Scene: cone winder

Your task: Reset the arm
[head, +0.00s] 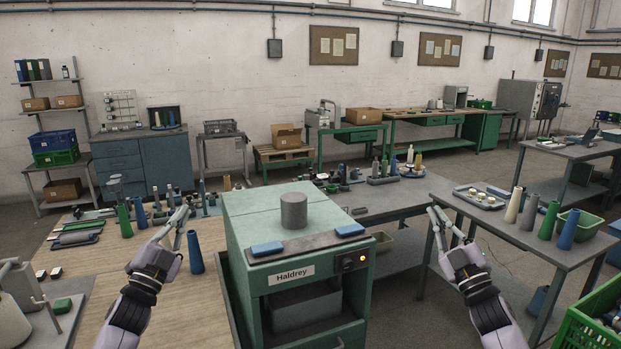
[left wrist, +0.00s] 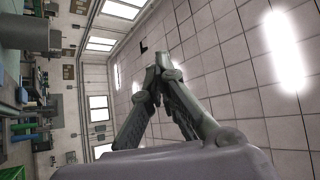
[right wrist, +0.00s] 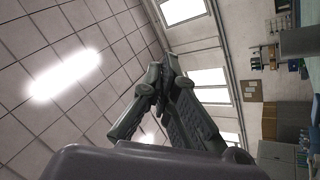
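My left gripper (head: 183,213) is raised over the wooden table at the left, pointing up and forward. Its fingertips meet in the left wrist view (left wrist: 160,66), with nothing between them. My right gripper (head: 437,213) is raised between the green machine and the right-hand table. Its fingertips also meet in the right wrist view (right wrist: 165,66), with nothing between them. Both arms are held bent in front of me, one on each side of the machine. Both wrist cameras look up towards the ceiling.
The green Haldrey machine (head: 293,228) stands in the middle, with a grey cylinder (head: 293,210) on top. Blue and green cones stand near my left gripper, including a blue cone (head: 195,252). Several cones and a tray (head: 480,200) are on the right table. A green crate (head: 590,322) is at lower right.

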